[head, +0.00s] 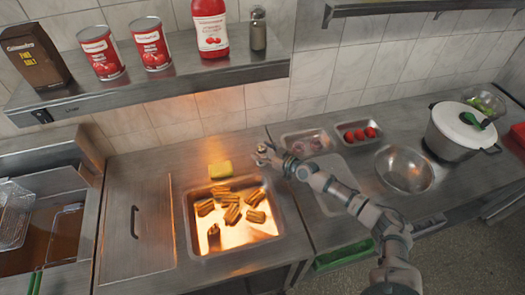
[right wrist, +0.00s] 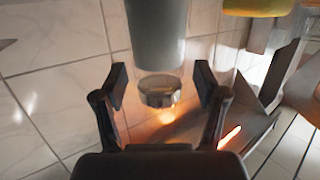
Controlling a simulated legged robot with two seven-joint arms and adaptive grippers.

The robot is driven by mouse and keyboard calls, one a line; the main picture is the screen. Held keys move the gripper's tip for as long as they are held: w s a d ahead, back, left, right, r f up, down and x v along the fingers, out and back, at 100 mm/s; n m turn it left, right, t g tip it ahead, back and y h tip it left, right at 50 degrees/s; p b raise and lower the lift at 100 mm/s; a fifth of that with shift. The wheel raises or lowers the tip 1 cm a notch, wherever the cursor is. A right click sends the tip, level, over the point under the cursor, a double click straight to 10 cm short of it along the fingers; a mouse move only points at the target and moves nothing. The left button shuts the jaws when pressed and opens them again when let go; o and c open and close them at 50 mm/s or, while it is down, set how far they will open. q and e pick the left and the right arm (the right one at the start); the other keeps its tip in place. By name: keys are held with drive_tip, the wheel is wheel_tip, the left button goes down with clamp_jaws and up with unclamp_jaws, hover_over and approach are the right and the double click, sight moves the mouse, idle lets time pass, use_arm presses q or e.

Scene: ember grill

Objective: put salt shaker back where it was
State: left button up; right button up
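The salt shaker, a grey cylinder (right wrist: 157,35) with a shiny metal cap, is between the fingertips of my right gripper (right wrist: 161,82) in the right wrist view. The fingers stand close on both sides of it, near the cap end; its far end is out of frame. In the head view my right gripper (head: 267,157) is near the back wall, right of the yellow sponge, and the shaker is too small to make out well. Another shaker (head: 258,30) stands on the wall shelf (head: 190,78), right of the red bottle (head: 210,28). My left gripper is not in view.
Two red cans (head: 101,52) and a brown box (head: 33,55) fill the shelf's left part. The glowing grill (head: 232,240) holds several browned pieces. A yellow sponge (head: 220,169) lies behind it. Trays, a metal bowl (head: 404,170) and a white pot (head: 460,130) stand to the right.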

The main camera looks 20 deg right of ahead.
sight(266, 153)
drive_tip(key=v, duration=0.7)
drive_tip(key=shift+s+d+r, duration=0.2)
drive_tip(key=shift+d, duration=0.05)
drive_tip(key=shift+a+f, duration=0.1)
idle(0.4)
